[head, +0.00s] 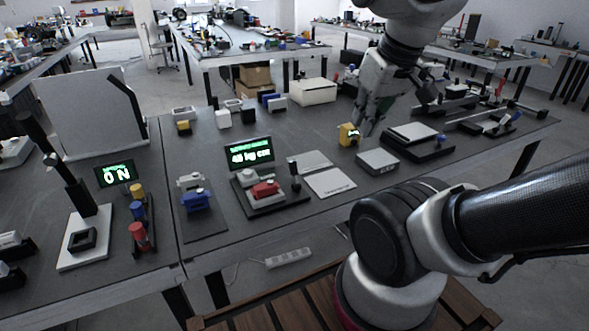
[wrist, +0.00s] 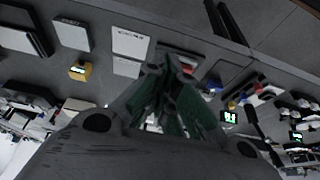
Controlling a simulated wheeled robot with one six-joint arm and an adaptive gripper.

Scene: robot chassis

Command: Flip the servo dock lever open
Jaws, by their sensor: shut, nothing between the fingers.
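The servo dock (head: 283,205) appears to be the dark base below a green-lit display reading about "45 kg cm" (head: 249,153). A red servo (head: 265,189) sits on it. A thin dark upright lever (head: 295,177) stands at its right side. My gripper (head: 364,128) hangs above the bench, to the right of and behind the dock, near a yellow device (head: 348,134), apart from the lever. In the wrist view my gripper (wrist: 170,66) has its fingers together and empty. They cover part of the dock area, and I cannot make out the lever there.
White plates (head: 329,181) and a grey box (head: 377,161) lie right of the dock. A blue servo (head: 197,200) stands to its left. Black fixtures (head: 415,140) fill the bench's right side. The bench's front strip is mostly clear.

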